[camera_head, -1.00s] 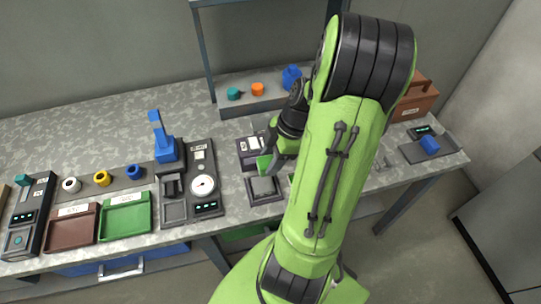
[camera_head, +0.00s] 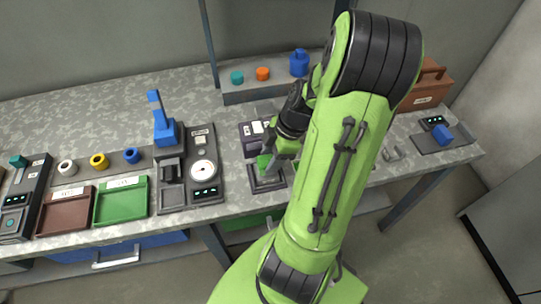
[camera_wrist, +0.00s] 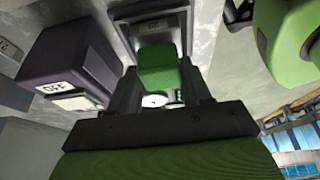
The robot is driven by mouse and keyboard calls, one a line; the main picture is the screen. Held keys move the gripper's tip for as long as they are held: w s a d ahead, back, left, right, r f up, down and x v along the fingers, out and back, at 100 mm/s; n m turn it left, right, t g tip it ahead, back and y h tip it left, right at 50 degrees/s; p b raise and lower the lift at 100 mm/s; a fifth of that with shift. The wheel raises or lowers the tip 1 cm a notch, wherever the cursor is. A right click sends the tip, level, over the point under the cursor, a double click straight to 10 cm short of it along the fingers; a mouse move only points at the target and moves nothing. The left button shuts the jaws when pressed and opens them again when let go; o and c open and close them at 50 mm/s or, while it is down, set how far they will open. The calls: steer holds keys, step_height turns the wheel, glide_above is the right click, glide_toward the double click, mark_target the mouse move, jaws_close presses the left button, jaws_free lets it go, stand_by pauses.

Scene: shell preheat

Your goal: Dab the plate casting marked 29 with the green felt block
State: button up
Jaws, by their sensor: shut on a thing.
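My gripper (camera_wrist: 161,84) is shut on the green felt block (camera_wrist: 158,66), which sits between its two fingers. In the head view, my gripper (camera_head: 274,160) and the felt block (camera_head: 264,162) are over a dark square plate (camera_head: 268,185) at the bench front. In the wrist view, this dark plate (camera_wrist: 152,25) lies beyond the block and bears a small pale mark, too small to read surely as 29. The block's far end overlaps the plate in view; I cannot tell whether they touch.
A dark box with a white label (camera_wrist: 60,60) stands close beside the gripper. A dial station (camera_head: 203,170), a green tray (camera_head: 121,202) and a brown tray (camera_head: 66,213) are to the left. A raised shelf (camera_head: 255,91) holds several coloured pieces behind. A brown case (camera_head: 425,91) is at right.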

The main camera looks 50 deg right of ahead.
steer(key=shift+f+b, duration=0.5)
steer(key=shift+b, duration=0.1)
stand_by(1.7)
step_height(320, 180, up, 7)
steer(key=p, duration=0.6)
steer(key=shift+r, duration=0.15)
stand_by(0.5)
stand_by(0.5)
